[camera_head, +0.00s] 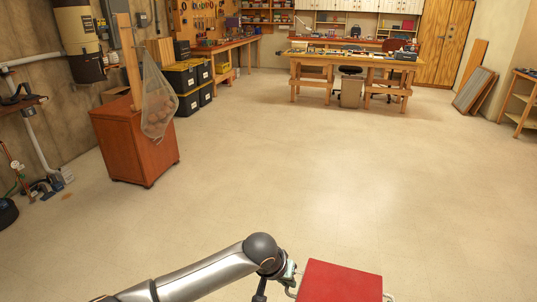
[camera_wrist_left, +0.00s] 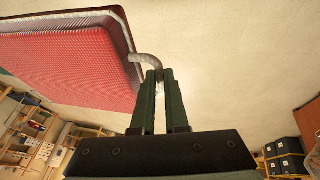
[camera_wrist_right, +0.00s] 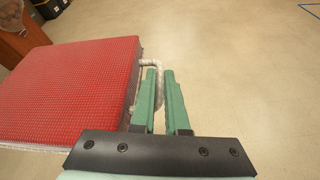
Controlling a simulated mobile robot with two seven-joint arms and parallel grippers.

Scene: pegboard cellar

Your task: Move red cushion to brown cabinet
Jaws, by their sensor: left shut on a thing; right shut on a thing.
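The red cushion (camera_head: 342,282) is a flat red block with a pale handle on each side, held at the bottom of the head view. My left gripper (camera_head: 289,274) is shut on its left handle; the left wrist view shows the fingers (camera_wrist_left: 158,80) closed around that handle, beside the cushion (camera_wrist_left: 70,60). In the right wrist view my right gripper (camera_wrist_right: 160,82) is shut on the other handle, beside the cushion (camera_wrist_right: 75,90). The brown cabinet (camera_head: 138,147) stands on the floor at the left, well ahead of the cushion. A post and a net bag stand or hang at its top.
The net bag (camera_head: 158,100) hangs over the cabinet's right front side. Black-and-yellow crates (camera_head: 187,85) are stacked behind it. A wooden workbench (camera_head: 350,68) stands at the back. The floor (camera_head: 290,160) between me and the cabinet is clear.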

